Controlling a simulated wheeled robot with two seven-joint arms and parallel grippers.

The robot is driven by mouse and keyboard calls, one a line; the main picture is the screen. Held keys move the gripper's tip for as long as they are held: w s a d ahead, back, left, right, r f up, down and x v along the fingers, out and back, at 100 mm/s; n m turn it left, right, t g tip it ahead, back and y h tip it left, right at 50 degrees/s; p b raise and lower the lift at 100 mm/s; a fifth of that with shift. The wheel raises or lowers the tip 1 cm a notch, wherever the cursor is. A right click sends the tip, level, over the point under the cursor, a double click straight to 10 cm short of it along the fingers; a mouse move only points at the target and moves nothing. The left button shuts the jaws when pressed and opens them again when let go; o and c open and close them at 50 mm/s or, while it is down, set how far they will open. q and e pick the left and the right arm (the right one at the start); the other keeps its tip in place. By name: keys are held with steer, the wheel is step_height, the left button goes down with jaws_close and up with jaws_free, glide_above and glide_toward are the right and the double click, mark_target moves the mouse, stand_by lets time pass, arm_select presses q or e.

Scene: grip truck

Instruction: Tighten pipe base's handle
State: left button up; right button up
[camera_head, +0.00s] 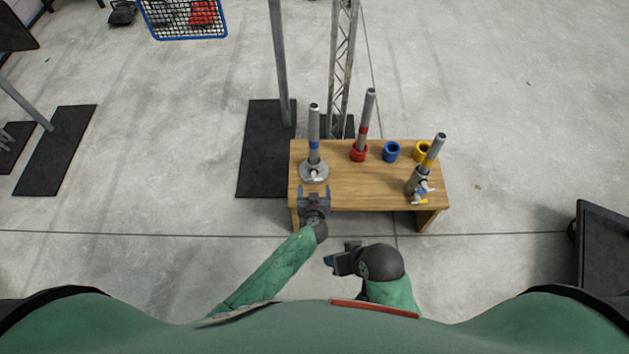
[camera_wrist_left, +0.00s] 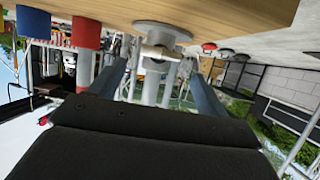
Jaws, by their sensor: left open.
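The pipe base (camera_head: 308,178) is a round grey metal plate near the left end of the wooden table. A grey pipe (camera_head: 314,125) with a blue band stands upright in it. Its small pale handle (camera_head: 315,176) is on the side facing me; the handle also shows in the left wrist view (camera_wrist_left: 158,52). My left gripper (camera_head: 314,190) is open at the table's front edge, just short of the handle. Its fingers stand either side of the handle in the wrist view, apparently apart from it. My right gripper (camera_head: 341,259) is in front of the table; its jaws are unclear.
On the wooden table (camera_head: 350,193) are a red holder (camera_head: 359,152) with a pipe, a blue cup (camera_head: 391,151), a yellow cup (camera_head: 422,149), and a tilted yellow-banded pipe (camera_head: 433,152) in a clamp. Poles stand behind the table. The floor at right is mostly clear.

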mark_target(314, 180)
arm_select(q)
steer(key=shift+p+x, duration=0.3)
steer(key=shift+x, duration=2.5)
steer(key=shift+s, duration=0.1)
steer(key=c, duration=1)
